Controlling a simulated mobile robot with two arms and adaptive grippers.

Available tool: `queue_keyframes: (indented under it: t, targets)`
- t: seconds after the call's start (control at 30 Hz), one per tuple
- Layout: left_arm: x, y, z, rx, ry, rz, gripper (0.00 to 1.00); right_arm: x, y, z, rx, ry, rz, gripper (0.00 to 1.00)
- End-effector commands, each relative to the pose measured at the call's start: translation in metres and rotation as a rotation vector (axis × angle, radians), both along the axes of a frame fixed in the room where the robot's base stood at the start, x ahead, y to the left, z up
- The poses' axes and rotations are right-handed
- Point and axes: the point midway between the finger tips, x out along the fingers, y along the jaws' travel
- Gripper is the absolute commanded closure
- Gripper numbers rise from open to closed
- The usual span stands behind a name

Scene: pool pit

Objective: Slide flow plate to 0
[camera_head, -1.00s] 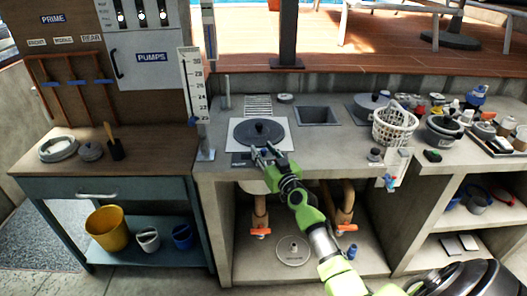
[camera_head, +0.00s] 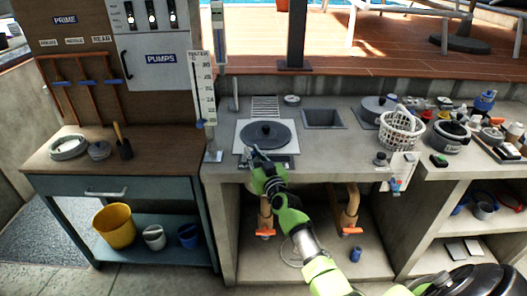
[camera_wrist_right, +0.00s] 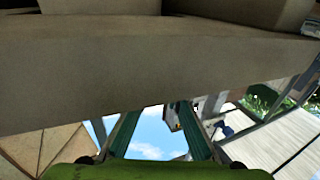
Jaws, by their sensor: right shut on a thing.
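A dark flat strip that appears to be the flow plate (camera_head: 284,162) lies at the front edge of the concrete counter, just in front of a round dark lid. My right gripper (camera_head: 253,153) reaches over the strip's left part from the front. It is shut on a small part there, apparently the plate's grip, which the fingers hide. Any marks or zero on the strip are too small to read. In the right wrist view the fingers (camera_wrist_right: 160,135) show against the sky below the counter's pale edge, and what they hold is not clear. My left gripper is out of view.
The round dark lid (camera_head: 266,133) with a knob sits on a white square behind the strip. A sink (camera_head: 323,118) is to its right, then a white basket (camera_head: 400,131). An upright scale (camera_head: 204,95) stands left. Pipes with orange valves (camera_head: 265,233) are below the counter.

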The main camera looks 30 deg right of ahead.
Motion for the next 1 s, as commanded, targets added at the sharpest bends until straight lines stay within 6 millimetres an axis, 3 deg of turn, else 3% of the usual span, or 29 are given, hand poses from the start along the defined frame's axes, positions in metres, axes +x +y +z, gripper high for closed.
queue_keyframes:
  t: [0.27,0.3,0.37,0.77,1.0]
  targets:
    - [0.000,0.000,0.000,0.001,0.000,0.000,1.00,0.002,0.006,0.000,0.000,0.000,0.008,1.00]
    - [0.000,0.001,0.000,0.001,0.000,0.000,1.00,0.002,0.006,0.000,0.000,0.000,0.008,0.81]
    - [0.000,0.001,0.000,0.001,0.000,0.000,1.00,0.002,0.006,0.000,0.000,0.000,0.008,0.69]
    - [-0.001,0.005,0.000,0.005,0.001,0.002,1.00,-0.001,0.005,0.000,0.000,0.000,0.006,0.69]
    - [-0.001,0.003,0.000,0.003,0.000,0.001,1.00,-0.032,0.010,-0.001,0.001,0.001,0.006,0.69]
